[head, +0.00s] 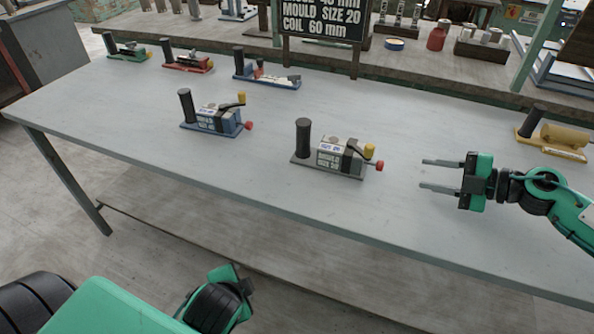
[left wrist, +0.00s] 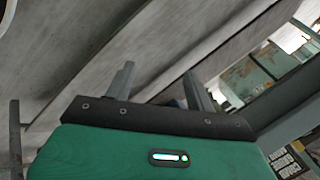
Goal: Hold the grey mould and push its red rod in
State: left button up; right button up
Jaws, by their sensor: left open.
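The grey mould (head: 328,157) stands on the table near its front edge in the head view. It has an upright black handle at its left end and a yellow knob on a dark lever. Its red rod end (head: 379,165) sticks out at the right. My right gripper (head: 421,174) is open and empty, to the right of the red rod and apart from it, fingers pointing left. My left gripper, low in the head view, is in front of the table and away from the mould. In the left wrist view the left gripper (left wrist: 158,70) is open with nothing between its fingers.
A similar blue-based mould (head: 212,120) stands to the left on the table (head: 150,105). Several others line the back, and a yellow one (head: 556,140) stands at the right. A black sign (head: 322,22) reads MOULD SIZE 20, COIL 60 mm. Table around the grey mould is clear.

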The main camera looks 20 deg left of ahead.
pick_arm(q)
jog(key=w+a+r+m+t+y, duration=0.25)
jog(key=a+r+m+y, duration=0.25)
jog(key=r+m, duration=0.3)
jog(key=w+a+r+m+t+y, duration=0.25)
jog(key=a+r+m+y, duration=0.2)
jog(key=r+m, duration=0.3)
jog(key=w+d+r+m+t+h, duration=0.1)
jog(key=w+d, duration=0.1)
jog(key=w+d+r+m+h, duration=0.1)
jog(key=w+d, duration=0.1)
jog(key=w, duration=0.1)
jog(key=w+d+r+m+t+h, duration=0.1)
jog(key=w+d+m, duration=0.1)
jog(key=shift+w+d+r+t, duration=0.2)
jog(key=shift+d+r+t, duration=0.1)
jog(key=shift+d, duration=0.1)
jog(key=m+t+h, duration=0.3)
jog(key=m+h, duration=0.1)
jog(key=m, duration=0.1)
send_near(303, 136)
jog(key=x, duration=1.1)
jog(key=shift+w+a, duration=0.15)
jog(key=shift+w, duration=0.2)
